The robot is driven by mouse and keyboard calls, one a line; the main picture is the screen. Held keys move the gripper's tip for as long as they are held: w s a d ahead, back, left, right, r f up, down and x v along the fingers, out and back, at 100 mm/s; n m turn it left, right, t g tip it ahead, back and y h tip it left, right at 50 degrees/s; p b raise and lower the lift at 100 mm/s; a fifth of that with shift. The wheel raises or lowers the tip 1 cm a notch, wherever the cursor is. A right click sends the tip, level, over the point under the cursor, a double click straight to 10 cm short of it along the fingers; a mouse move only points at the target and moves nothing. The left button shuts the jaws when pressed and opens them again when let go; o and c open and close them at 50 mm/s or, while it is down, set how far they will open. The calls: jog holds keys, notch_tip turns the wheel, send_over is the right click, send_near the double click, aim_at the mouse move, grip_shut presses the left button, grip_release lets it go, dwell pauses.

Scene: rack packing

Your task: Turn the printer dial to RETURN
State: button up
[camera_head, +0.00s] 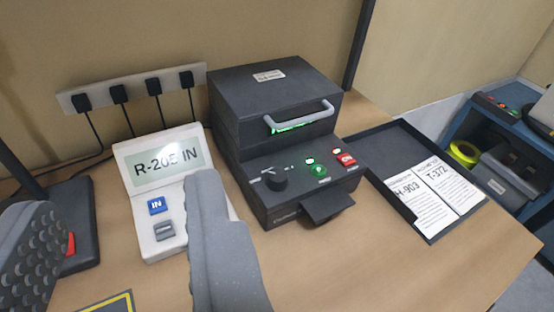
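The printer (272,90) is a dark grey box on the wooden desk, with a light handle on its upper part. Its black dial (275,178) is on the front left of the sloped panel; a pale pointer mark is at its left side. The words around the dial are too small to read. My gripper (125,235) is in the lower left, its two grey fingers spread wide and nothing between them touching either finger. It is to the left of and nearer than the dial, and apart from it.
A white terminal reading "R-205 IN" (167,165) stands left of the printer, behind my fingers. A green button (319,171) and red switch (346,159) sit right of the dial. A black tray (388,144) holds two labels. A power strip (134,92) is behind.

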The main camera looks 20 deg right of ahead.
jog(key=shift+o, duration=2)
jog(key=shift+w+r, duration=0.1)
jog(key=shift+w, duration=0.05)
jog(key=n+g+p, duration=0.2)
jog(key=g+p, duration=0.9)
jog(key=p, duration=1.8)
send_over(279, 175)
jog(key=s+d, duration=0.1)
jog(key=s, duration=0.4)
notch_tip(279, 175, down, 14)
jog(key=r, duration=0.1)
jog(key=shift+y, duration=0.4)
jog(key=x, duration=1.4)
jog(key=shift+s+f, duration=0.1)
jog(key=shift+s, duration=0.15)
jog(key=c, duration=1)
